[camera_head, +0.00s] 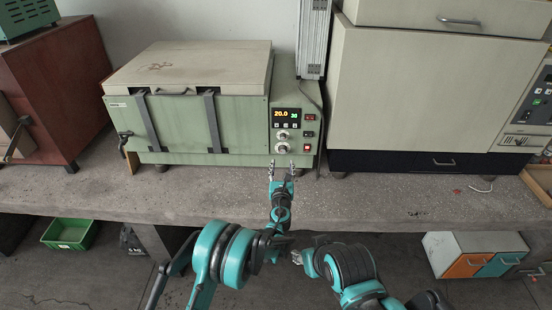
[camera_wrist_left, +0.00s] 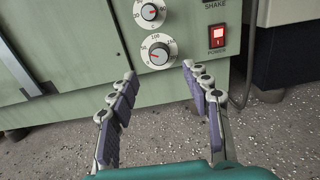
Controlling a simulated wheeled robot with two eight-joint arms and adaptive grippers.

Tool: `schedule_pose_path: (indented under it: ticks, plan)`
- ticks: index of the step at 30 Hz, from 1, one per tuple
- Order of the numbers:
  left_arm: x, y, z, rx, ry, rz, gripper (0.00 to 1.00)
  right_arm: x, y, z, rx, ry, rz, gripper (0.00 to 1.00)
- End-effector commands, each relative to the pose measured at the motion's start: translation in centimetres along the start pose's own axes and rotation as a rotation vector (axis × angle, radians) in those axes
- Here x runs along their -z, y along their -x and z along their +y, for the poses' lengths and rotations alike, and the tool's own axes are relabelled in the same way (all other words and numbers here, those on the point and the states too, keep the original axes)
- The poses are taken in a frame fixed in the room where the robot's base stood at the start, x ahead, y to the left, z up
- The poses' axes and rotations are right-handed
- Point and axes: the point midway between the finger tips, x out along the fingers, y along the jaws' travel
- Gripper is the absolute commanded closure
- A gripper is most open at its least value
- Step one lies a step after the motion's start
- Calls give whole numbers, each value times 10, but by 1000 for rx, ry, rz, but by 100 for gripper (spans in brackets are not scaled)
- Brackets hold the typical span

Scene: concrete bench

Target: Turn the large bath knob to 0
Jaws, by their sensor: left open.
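The large bath knob (camera_wrist_left: 158,51) is the lower of two knobs on the pale green bath's front panel. It is a silver cap with red on a round white dial marked with numbers; I cannot read its exact setting. It also shows in the head view (camera_head: 282,148). A smaller knob (camera_wrist_left: 150,12) sits just above it. My left gripper (camera_wrist_left: 160,72) is open and empty, its fingertips just in front of and slightly below the large knob, one to each side, not visibly touching it. My right gripper (camera_head: 296,257) is small and partly hidden low in the head view.
The water bath (camera_head: 190,115) stands on the concrete bench (camera_head: 120,195), its lid closed. A lit red power switch (camera_wrist_left: 218,36) is right of the large knob. A display (camera_head: 287,115) is above the knobs. A large beige oven (camera_head: 430,95) stands at the right.

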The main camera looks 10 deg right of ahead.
Motion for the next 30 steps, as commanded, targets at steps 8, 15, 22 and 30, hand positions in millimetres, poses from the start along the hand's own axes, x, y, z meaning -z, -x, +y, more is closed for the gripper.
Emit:
schedule_pose_path:
  ticks: [8, 15, 22, 30]
  plan:
    - [2, -45, 2, -2, 4, 1, 51, -8, -11, 0, 0, 0, 0, 60]
    - [0, -68, 2, -3, 6, 1, 51, -11, -16, 0, 0, 0, 0, 60]
    - [-1, -70, 2, -3, 6, 1, 51, -11, -15, 0, 0, 0, 0, 60]
    - [-1, -70, 2, -3, 6, 1, 100, -11, -15, 0, 0, 0, 0, 60]
